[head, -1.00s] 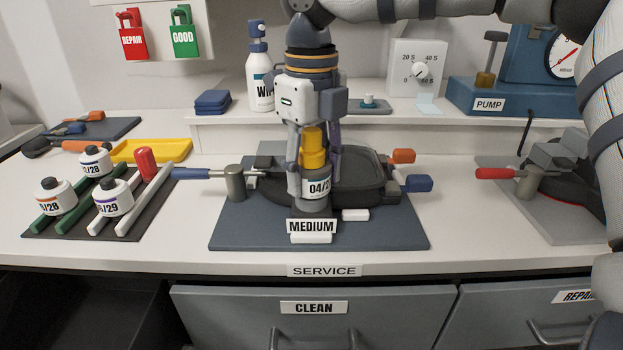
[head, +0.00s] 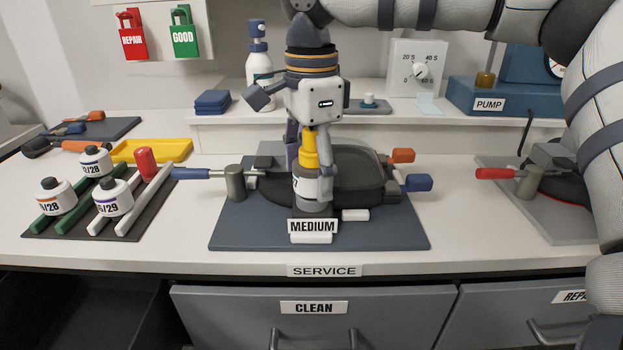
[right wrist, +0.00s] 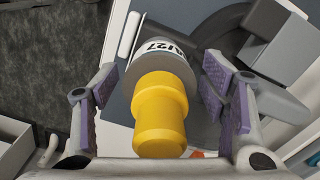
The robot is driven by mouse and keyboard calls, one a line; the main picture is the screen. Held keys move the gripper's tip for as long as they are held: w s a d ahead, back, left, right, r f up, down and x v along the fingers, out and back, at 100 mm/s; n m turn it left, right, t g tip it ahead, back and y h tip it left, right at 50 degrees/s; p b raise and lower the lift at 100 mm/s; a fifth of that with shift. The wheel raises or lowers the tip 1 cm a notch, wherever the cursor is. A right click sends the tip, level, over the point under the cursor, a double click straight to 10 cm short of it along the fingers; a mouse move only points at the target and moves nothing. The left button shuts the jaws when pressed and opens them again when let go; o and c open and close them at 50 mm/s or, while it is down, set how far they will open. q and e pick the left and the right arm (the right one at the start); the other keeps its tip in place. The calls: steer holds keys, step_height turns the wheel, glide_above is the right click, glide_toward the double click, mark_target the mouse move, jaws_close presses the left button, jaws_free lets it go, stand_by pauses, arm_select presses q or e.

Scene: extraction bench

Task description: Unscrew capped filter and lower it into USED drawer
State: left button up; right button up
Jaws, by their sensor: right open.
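The capped filter (head: 303,187) stands upright at the front of the dark unit on the blue-grey mat, behind the MEDIUM label. Its yellow cap (head: 309,150) points up. My right gripper (head: 309,160) hangs over it, pointing down and open, with one finger on each side. In the right wrist view the filter (right wrist: 160,50) and its yellow cap (right wrist: 160,115) lie between the spread purple pads, with gaps on both sides. My left gripper is not in view. An open dark drawer space (head: 85,310) shows at lower left; no USED label is visible.
Several white filters (head: 113,198) stand on a rack at left, by a red cylinder (head: 146,163). A blue-handled lever (head: 190,174) is left of the unit. The CLEAN drawer (head: 400,310) below is shut.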

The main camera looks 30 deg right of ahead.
steer(key=m, duration=0.3)
steer(key=shift+m, duration=0.3)
steer(key=m, duration=1.6)
steer(key=c, duration=1.3)
steer(key=n, duration=0.4)
steer(key=shift+r, duration=3.8)
steer(key=shift+c, duration=0.2)
